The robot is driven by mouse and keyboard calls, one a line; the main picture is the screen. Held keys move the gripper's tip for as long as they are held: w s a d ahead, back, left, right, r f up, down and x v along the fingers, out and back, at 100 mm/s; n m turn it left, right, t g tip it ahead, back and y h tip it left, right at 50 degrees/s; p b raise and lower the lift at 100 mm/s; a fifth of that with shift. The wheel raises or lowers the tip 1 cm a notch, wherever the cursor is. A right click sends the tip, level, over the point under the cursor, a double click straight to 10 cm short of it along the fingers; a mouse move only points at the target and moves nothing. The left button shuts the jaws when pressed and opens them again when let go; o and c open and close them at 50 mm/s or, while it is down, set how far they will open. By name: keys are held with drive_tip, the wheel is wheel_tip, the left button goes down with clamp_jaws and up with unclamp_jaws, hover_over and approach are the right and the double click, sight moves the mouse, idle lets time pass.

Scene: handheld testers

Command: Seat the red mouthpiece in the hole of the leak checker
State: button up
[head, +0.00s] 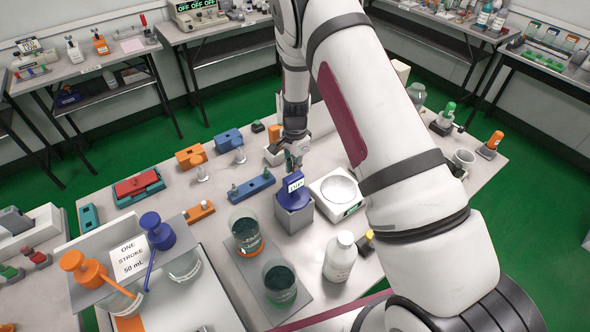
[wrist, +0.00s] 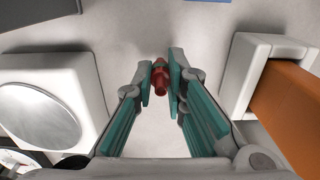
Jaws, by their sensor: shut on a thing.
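The red mouthpiece (wrist: 160,78) is between the fingertips of my gripper (wrist: 160,85) in the wrist view, above the pale tabletop. In the head view my gripper (head: 294,160) is over the table, just behind a blue handheld device (head: 292,186) with a small display. That device stands in a grey block (head: 294,217). An orange piece (wrist: 288,108) sits in a white holder (wrist: 240,80) to the right in the wrist view. I cannot tell which device is the leak checker, and no hole is clearly visible. The mouthpiece cannot be made out in the head view.
A white scale (head: 348,204) with a round pan stands close by, at the left in the wrist view (wrist: 85,75). A blue rack (head: 252,187), dark-filled beakers (head: 246,232) and a white bottle (head: 340,258) are also near. Bare tabletop lies below my gripper.

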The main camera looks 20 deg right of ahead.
wheel_tip(320, 180, up, 9)
drive_tip(key=shift+f+b, duration=0.1)
drive_tip(key=shift+b, duration=0.25)
wheel_tip(320, 180, up, 14)
drive_tip(key=p, duration=0.2)
drive_tip(key=s+f+n+b, duration=0.2)
drive_tip(key=s+f+n, duration=0.5)
drive_tip(key=f+n, duration=0.3)
drive_tip(key=n, duration=0.4)
drive_tip(key=shift+s+f, duration=0.25)
